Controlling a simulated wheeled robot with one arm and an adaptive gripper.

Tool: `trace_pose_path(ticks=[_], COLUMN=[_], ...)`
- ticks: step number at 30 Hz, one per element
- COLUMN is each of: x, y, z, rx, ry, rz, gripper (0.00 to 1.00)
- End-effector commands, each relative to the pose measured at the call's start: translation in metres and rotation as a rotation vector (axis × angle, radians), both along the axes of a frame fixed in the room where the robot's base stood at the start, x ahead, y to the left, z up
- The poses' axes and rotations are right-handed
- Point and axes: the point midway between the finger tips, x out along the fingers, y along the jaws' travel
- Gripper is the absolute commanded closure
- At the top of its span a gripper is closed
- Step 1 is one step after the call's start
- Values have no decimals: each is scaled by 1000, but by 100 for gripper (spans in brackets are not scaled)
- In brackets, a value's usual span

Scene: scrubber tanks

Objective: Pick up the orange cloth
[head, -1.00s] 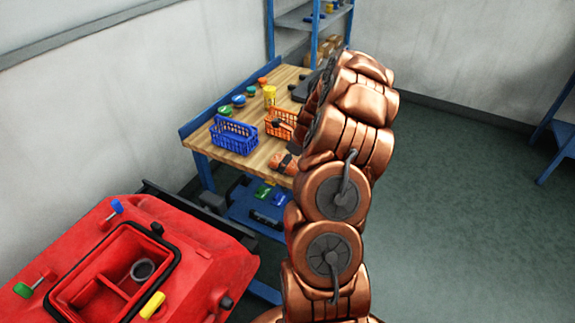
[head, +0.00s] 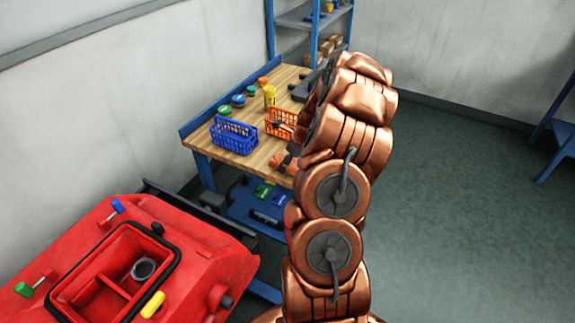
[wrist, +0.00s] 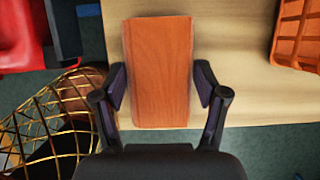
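The orange cloth (wrist: 158,75) lies as a folded rectangle on the wooden bench top, near its edge. It also shows in the head view (head: 279,161), partly hidden by my arm. In the wrist view my gripper (wrist: 160,85) is open, with one finger at each long side of the cloth. The fingers look very close to the cloth's sides; I cannot tell whether they touch it. In the head view the gripper is mostly hidden behind my arm.
A blue basket (head: 234,136) and an orange basket (head: 281,122) stand on the wooden bench (head: 255,155), with a yellow bottle (head: 269,95) behind. A red scrubber tank (head: 200,248) is at front left.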

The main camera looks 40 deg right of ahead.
Motion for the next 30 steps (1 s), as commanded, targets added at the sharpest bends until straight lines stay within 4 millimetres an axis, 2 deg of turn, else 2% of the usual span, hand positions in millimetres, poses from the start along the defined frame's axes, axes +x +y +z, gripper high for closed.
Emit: trace_pose_path(ticks=[1, 6, 17, 23, 28, 30], x=[0, 0, 0, 0, 0, -8], y=[0, 0, 0, -1, -1, 0], z=[0, 0, 3, 18, 39, 41], rx=[0, 0, -1, -3, -4, 0], ry=[0, 0, 0, -2, -2, -1], rz=[0, 0, 1, 0, -1, -1], gripper=[40, 57, 57, 57, 57, 57])
